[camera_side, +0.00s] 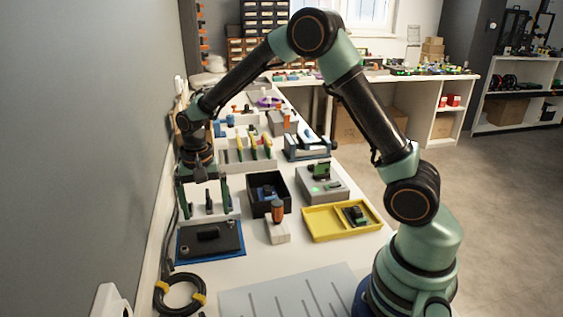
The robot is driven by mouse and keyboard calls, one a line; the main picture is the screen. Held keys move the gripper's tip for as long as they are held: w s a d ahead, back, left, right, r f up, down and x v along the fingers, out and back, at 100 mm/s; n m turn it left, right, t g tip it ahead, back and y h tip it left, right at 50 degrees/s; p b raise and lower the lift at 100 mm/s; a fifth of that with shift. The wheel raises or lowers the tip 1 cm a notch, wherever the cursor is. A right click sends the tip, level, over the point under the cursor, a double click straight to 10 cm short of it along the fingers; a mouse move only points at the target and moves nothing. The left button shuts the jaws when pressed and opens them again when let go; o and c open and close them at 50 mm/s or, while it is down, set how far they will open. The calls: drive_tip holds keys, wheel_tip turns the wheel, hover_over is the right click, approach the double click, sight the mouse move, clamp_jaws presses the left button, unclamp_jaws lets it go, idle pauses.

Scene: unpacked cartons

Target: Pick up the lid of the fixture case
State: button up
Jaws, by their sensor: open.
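The lid (190,242) is probably the flat black plate at the lower left of the bench. It has a small raised black handle (208,234) in its middle and small grey fittings near its corners. It lies on a blue base (212,256), likely the fixture case, whose edge shows around it. My gripper (205,207) points down with its two green fingers apart. It appears above or just behind the lid, with nothing seen between the fingers. The exact gap to the handle cannot be told.
A coiled black cable (180,282) with yellow ties lies in front of the lid. To the right are a white block with an orange-handled tool (277,229), a black bin (286,183) and a yellow tray (318,235). A grey grooved mat (270,298) lies in front. The wall is close on the left.

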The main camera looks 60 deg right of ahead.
sight(207, 229)
drive_tip(key=shift+w+a+f, duration=0.1)
drive_tip(key=shift+f, duration=1.35)
drive_tip(key=shift+w+a+f, duration=0.1)
drive_tip(key=shift+f, duration=1.35)
drive_tip(key=c, duration=1.5)
drive_tip(key=shift+r, duration=0.1)
wheel_tip(207, 229, up, 20)
drive_tip(key=shift+f, duration=0.1)
